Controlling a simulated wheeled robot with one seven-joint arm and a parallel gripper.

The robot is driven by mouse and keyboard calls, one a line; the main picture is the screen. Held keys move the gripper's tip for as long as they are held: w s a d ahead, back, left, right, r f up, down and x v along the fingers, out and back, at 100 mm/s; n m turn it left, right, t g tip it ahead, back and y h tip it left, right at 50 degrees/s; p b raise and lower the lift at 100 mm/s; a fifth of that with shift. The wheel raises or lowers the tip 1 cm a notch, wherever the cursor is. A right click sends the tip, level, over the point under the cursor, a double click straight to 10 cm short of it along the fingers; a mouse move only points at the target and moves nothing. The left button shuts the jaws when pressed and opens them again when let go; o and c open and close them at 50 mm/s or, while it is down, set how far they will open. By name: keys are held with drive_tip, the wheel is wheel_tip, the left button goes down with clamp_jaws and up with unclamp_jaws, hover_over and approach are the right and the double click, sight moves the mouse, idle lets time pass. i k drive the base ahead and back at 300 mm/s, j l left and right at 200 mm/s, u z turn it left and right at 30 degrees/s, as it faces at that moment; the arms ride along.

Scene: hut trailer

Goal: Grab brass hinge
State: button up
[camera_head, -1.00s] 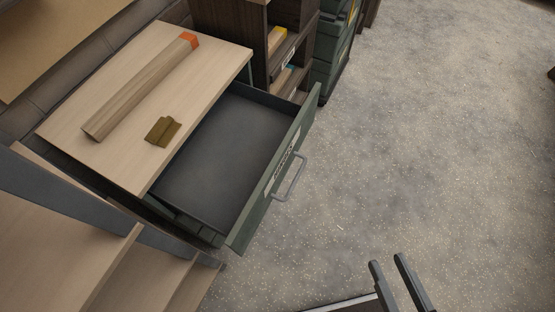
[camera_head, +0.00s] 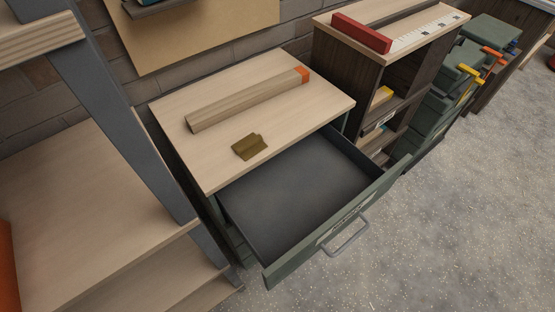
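The brass hinge (camera_head: 249,146) is a small, flat, dull brass piece. It lies on the light wooden top (camera_head: 215,169) of a green drawer cabinet, near the top's front edge and above the open drawer. Nothing covers it. My gripper is out of view.
A long wooden beam with an orange end (camera_head: 249,99) lies behind the hinge. The empty drawer (camera_head: 301,194) is pulled out in front, its handle (camera_head: 345,237) sticking outward. A shelf rack (camera_head: 135,125) stands at left, a dark shelf unit (camera_head: 339,57) at right. Speckled floor (camera_head: 430,230) is clear at lower right.

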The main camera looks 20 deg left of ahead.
sight(247, 147)
drive_tip(key=u, duration=1.1)
drive_tip(key=l+u, duration=0.8)
drive_tip(key=l, duration=0.2)
drive_tip(key=l+u, duration=0.4)
drive_tip(key=k+l+u, duration=0.15)
drive_tip(key=l+u, duration=0.25)
drive_tip(key=l, duration=0.15)
